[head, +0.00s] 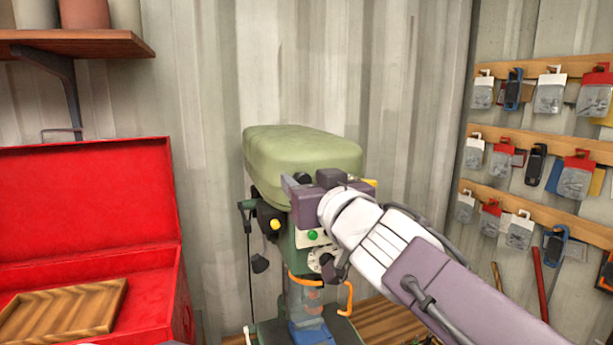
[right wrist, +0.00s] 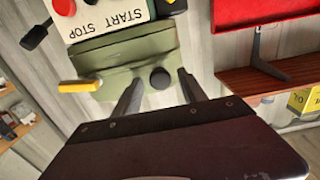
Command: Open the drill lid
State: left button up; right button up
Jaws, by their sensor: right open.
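The drill press stands against the corrugated wall, with its rounded green lid (head: 300,155) lying down flat on top. In the head view my right gripper (head: 300,184) is at the front of the drill head, just below the lid's front edge. A black knob (right wrist: 160,78) on the green housing shows between its two spread fingers in the right wrist view (right wrist: 158,86). The fingers stand apart on either side of the knob; whether they touch it I cannot tell. The START STOP panel (right wrist: 112,22) shows upside down there. My left gripper is not in view.
An open red toolbox (head: 85,200) with a wooden tray (head: 65,312) stands to the left. A wooden shelf (head: 90,44) with pots is above it. Pegboard rails with hanging packets (head: 550,92) are at the right. The wall space above the lid is clear.

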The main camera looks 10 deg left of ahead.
jog(key=shift+s, duration=0.1)
grip_shut()
dwell(1.3)
